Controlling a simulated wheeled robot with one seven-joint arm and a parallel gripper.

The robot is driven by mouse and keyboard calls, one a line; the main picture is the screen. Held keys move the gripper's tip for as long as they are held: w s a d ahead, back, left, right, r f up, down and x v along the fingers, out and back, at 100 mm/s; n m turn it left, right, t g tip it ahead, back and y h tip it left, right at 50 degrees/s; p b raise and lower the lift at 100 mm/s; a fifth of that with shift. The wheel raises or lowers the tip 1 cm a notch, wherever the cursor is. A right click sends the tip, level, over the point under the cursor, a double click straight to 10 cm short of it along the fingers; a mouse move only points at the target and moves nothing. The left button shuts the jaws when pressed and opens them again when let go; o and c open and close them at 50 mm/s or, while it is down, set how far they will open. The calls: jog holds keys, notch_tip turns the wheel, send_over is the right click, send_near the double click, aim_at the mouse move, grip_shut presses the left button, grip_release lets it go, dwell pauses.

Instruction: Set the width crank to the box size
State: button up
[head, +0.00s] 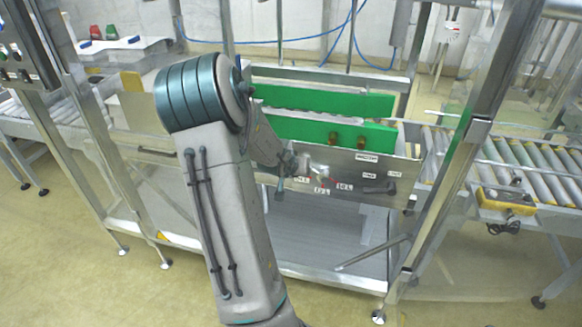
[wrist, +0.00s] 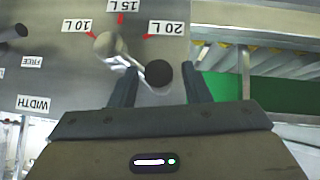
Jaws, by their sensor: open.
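The width crank has a pale hub (wrist: 108,45) on a grey metal panel, with a thin arm running down-right to a black knob (wrist: 158,73) in the wrist view. Labels 10 L (wrist: 75,26), 15 L (wrist: 123,5) and 20 L (wrist: 165,28), with red marks, lie around the hub. The crank arm points away from the labels, on the 20 L side. My gripper (wrist: 161,82) is open, its fingers on either side of the black knob. I cannot tell whether they touch it. In the head view my gripper (head: 283,178) is at the panel's left part, partly hiding the crank.
A dark lever (head: 380,187) sits on the panel's right, near small labels. Green guide boards (head: 330,133) stand behind the panel. A roller conveyor (head: 520,160) is at the right. Metal frame posts (head: 455,165) flank the station.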

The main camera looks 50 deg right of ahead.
jog(key=p+v, duration=0.6)
jog(key=v, duration=0.7)
jog(key=shift+a+r, duration=0.15)
dwell(0.4)
jog(key=w+a+r+n+t+y, duration=0.1)
jog(key=w+a+n+t+y, duration=0.2)
jog(key=a, duration=0.7)
jog(key=w+a+r+n+y, duration=0.2)
jog(key=w+a+y, duration=0.25)
jog(key=a, duration=0.65)
jog(key=s+a+r+n+g, duration=0.1)
jog(key=s+a+r+n, duration=0.3)
jog(key=s+a, duration=0.2)
jog(key=s+a+r+n+g+y, duration=0.1)
jog(key=s+a+r+n, duration=0.2)
jog(key=a, duration=0.7)
jog(key=s+r, duration=0.1)
jog(key=s, duration=0.1)
jog(key=shift+s+a+n, duration=0.4)
